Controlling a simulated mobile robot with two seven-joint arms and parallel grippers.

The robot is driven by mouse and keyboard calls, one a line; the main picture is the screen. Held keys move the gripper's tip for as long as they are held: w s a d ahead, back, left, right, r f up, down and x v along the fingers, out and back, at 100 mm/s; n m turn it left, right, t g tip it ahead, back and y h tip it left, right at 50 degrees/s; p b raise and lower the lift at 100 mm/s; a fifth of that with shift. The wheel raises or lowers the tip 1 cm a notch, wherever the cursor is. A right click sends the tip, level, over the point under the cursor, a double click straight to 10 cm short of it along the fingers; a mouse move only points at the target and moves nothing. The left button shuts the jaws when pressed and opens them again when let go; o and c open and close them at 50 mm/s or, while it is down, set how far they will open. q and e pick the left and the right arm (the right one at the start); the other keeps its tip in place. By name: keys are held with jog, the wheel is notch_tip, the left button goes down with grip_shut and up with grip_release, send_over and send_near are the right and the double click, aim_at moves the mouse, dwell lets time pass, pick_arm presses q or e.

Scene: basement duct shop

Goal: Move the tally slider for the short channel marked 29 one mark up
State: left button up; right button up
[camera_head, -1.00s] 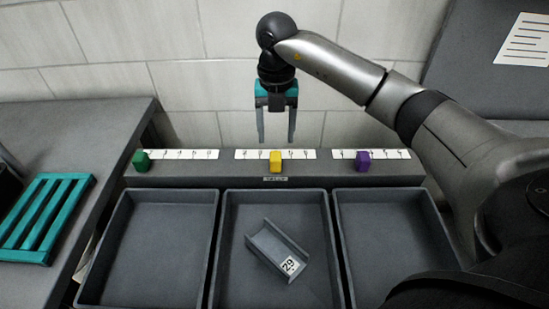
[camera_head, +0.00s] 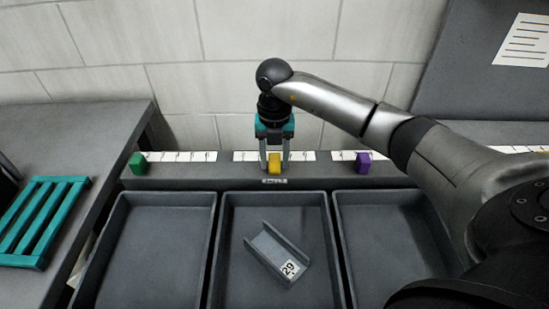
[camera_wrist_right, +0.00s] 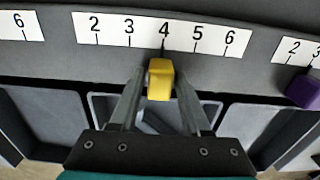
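The short grey channel with a white label 29 (camera_head: 278,256) lies tilted in the middle tray (camera_head: 229,268). Above that tray, a yellow slider (camera_head: 275,164) sits on the tally rail (camera_head: 215,178). In the right wrist view the yellow slider (camera_wrist_right: 160,80) lines up with the 4 on a scale showing 2 to 6. My right gripper (camera_head: 274,166) points down with one finger on each side of the yellow slider. My left gripper is not in view.
A green slider (camera_head: 138,163) and a purple slider (camera_head: 363,162) sit on the same rail at left and right. The left tray (camera_head: 150,250) and right tray (camera_head: 395,250) are empty. A teal slatted rack (camera_head: 42,222) lies on the left table. A tiled wall stands behind.

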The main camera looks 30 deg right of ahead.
grip_shut()
jog(key=shift+d, duration=0.1)
dwell(1.0)
